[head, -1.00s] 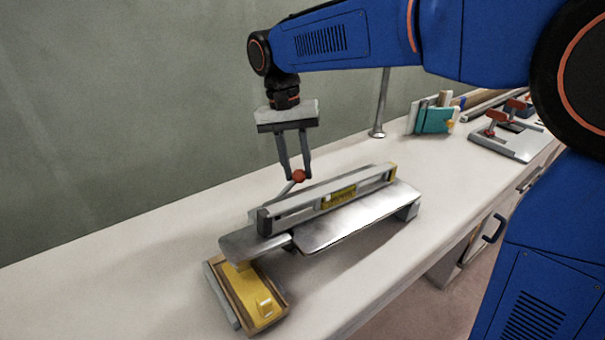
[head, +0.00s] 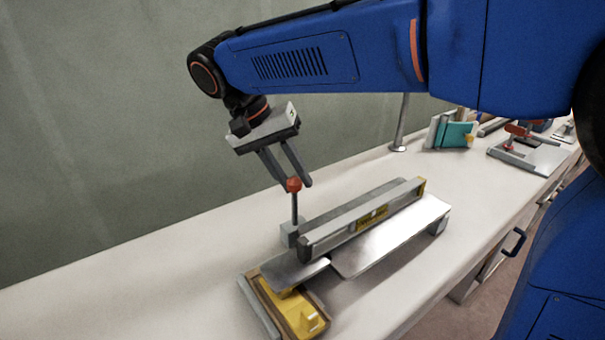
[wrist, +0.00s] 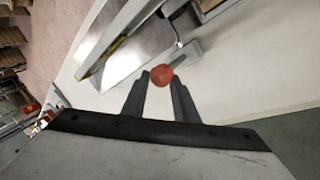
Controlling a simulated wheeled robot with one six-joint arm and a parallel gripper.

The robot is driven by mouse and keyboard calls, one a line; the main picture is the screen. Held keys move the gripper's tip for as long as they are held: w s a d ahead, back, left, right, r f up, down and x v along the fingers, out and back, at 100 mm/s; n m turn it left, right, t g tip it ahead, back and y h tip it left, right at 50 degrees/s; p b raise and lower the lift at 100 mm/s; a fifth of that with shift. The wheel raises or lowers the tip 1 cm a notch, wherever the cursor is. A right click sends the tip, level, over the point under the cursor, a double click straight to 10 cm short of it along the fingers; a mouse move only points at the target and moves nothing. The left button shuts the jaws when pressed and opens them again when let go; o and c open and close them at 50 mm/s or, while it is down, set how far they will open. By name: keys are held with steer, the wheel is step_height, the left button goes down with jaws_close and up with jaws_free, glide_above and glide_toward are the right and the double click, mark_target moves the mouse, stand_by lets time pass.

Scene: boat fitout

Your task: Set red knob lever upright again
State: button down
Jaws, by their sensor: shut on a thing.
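The lever (head: 295,208) is a thin dark rod topped by a red knob (head: 293,184). It stands close to upright on a small grey block (head: 291,233) at the back left of the metal plates. My gripper (head: 295,186), tilted, is shut on the red knob from above. In the wrist view the red knob (wrist: 162,76) sits between the two fingertips (wrist: 161,78), and the grey block (wrist: 187,53) lies beyond it. The knob hides most of the rod there.
A spirit level (head: 360,222) lies on the shiny metal plate (head: 400,240) just right of the lever. A yellow block in a wooden holder (head: 305,318) is at the front. A post (head: 402,125) and a clamp (head: 518,140) stand farther back. The bench at left is clear.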

steer(key=shift+s+a, duration=0.8)
steer(key=shift+s, duration=0.05)
steer(key=shift+a, duration=0.2)
steer(key=c, duration=1.4)
jaws_free()
steer(key=shift+a, duration=0.2)
steer(key=shift+w+d, duration=0.15)
steer(key=shift+d, duration=0.15)
steer(key=shift+r, duration=0.1)
